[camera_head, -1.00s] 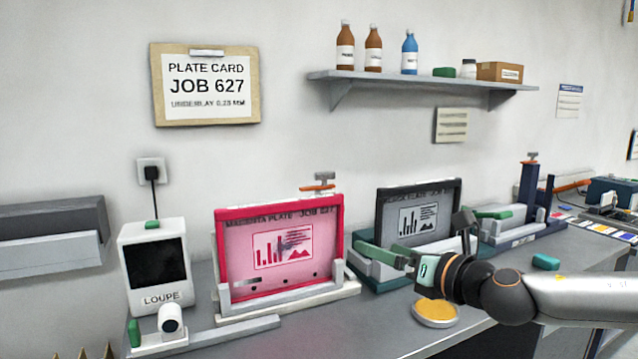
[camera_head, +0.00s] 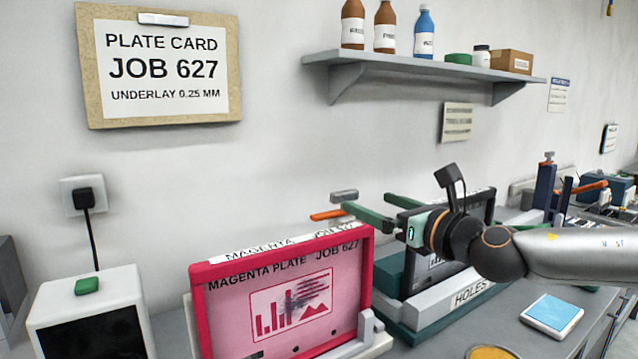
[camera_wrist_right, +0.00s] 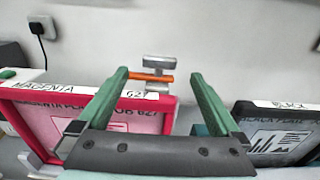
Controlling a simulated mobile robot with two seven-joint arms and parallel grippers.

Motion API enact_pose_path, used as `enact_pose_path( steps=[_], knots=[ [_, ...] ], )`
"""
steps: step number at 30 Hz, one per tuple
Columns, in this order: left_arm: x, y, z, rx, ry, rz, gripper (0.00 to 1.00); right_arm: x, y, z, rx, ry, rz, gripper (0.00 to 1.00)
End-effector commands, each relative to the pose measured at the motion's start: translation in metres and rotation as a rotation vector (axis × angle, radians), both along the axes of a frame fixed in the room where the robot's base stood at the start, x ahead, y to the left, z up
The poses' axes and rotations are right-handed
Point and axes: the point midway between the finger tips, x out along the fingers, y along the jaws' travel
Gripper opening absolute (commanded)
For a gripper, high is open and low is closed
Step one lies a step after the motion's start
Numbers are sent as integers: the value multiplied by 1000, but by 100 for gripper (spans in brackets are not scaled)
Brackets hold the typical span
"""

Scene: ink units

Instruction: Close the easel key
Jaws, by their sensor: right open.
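The easel key (camera_head: 328,215) is an orange lever below a grey crossbar, behind the top right corner of the magenta plate (camera_head: 283,295). In the right wrist view, the orange key (camera_wrist_right: 151,77) lies crosswise ahead, between the lines of my two green fingers. My right gripper (camera_head: 366,203) is open, its fingers pointing left toward the key, with nothing between them. In the wrist view, my gripper (camera_wrist_right: 160,76) seems just short of the key; contact cannot be told. The key's lower mount is hidden behind the plate. My left gripper is not in view.
A dark-framed plate (camera_wrist_right: 275,138) stands on the right, partly behind my right arm in the head view. A wall shelf (camera_head: 420,68) with bottles is above. A white loupe unit (camera_head: 90,315) stands at left. A blue pad (camera_head: 552,313) lies on the bench at right.

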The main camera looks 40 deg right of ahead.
Motion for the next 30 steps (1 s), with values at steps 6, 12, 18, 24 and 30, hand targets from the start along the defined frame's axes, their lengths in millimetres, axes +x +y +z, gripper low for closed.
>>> enact_pose_path(
  steps=[6,12,18,24,30],
  knots=[
    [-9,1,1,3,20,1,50,16,-1,1,2,4,4,100],
    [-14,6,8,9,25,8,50,45,-4,1,6,4,3,100],
    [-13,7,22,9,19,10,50,71,-7,1,5,3,2,100],
    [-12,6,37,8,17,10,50,91,-8,1,5,3,5,100],
    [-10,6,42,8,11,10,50,103,-13,-3,-2,4,-3,100]
  ],
)
